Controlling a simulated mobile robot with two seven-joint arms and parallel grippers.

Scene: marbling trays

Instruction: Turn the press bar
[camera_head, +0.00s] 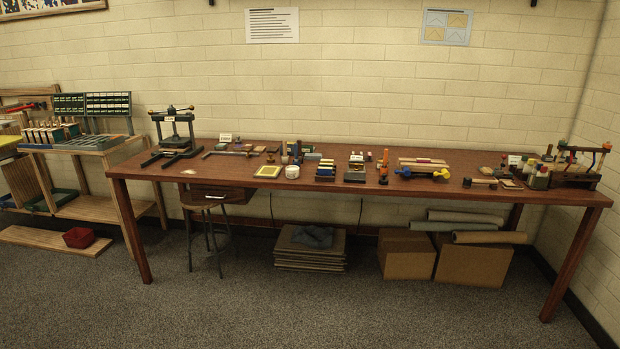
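The press (175,136) is a dark green and black frame standing upright at the left end of the long wooden table. Its press bar (171,109) is a thin horizontal bar with ball ends, across the top of the press's central screw. The bar looks roughly level and runs left to right in the picture. A small white label is on the press's upper beam. Neither of my grippers shows in the head view, and nothing touches the bar.
The long wooden table (420,194) stands against the brick wall, with many small tools along its top. A stool (206,205) stands before its left end. Shelving (100,145) is at the left. Boxes (407,255) sit underneath. The carpet in front is clear.

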